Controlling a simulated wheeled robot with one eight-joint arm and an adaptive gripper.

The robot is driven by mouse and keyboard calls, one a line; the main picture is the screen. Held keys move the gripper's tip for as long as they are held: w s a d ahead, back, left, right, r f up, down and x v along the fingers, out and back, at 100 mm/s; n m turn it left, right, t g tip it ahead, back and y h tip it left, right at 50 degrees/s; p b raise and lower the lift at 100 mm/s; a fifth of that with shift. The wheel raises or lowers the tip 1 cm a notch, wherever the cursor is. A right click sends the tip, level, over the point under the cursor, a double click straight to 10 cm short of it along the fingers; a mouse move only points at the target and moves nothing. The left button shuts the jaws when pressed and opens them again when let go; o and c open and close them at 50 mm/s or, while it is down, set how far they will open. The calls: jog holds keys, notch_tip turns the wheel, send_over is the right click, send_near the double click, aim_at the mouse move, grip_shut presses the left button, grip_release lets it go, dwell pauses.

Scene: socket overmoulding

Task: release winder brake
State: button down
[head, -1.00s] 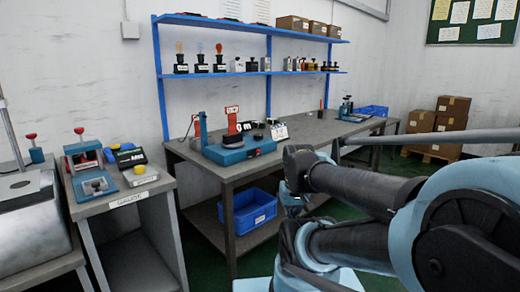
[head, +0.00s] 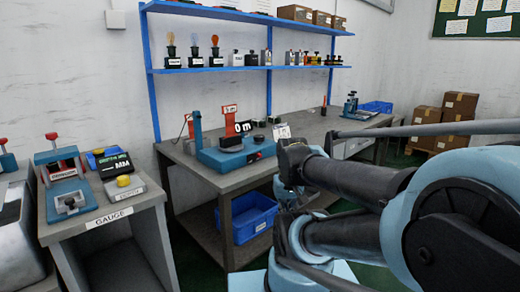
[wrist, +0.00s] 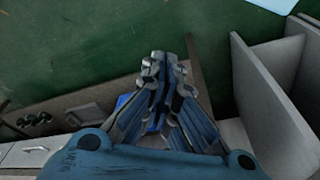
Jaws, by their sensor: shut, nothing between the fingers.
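The winder (head: 235,157) is a blue-based machine on the long grey bench. It has an upright blue post at its left, a red labelled plate standing up behind, and a black and white counter reading "0 m". A small red part shows low on its right front. I cannot tell which part is the brake. My gripper (wrist: 166,70) is shut and empty in the wrist view, pointing over the green floor and away from the winder. My arm fills the right of the head view, its folded links in front of the bench.
A gauge stand (head: 110,218) with small devices is at the left. A blue crate (head: 252,215) sits on the bench's lower shelf. Blue shelves (head: 240,70) hold bulbs and fittings above. Cardboard boxes (head: 438,122) stand at the far right.

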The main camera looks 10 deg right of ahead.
notch_tip(320, 180, up, 16)
jog(key=m+h, duration=0.3)
jog(key=m, duration=0.8)
send_over(259, 156)
jog(key=w+d, duration=0.3)
jog(key=d, duration=0.1)
jog(key=shift+s+a+r, duration=0.1)
jog(key=shift+a, duration=0.05)
jog(key=x, duration=1)
jog(key=shift+s+a+r, duration=0.1)
jog(key=shift+s+a, duration=0.65)
jog(key=shift+a, duration=0.15)
jog(key=shift+s+a, duration=0.45)
jog(key=shift+a, duration=0.25)
jog(key=shift+s, duration=0.15)
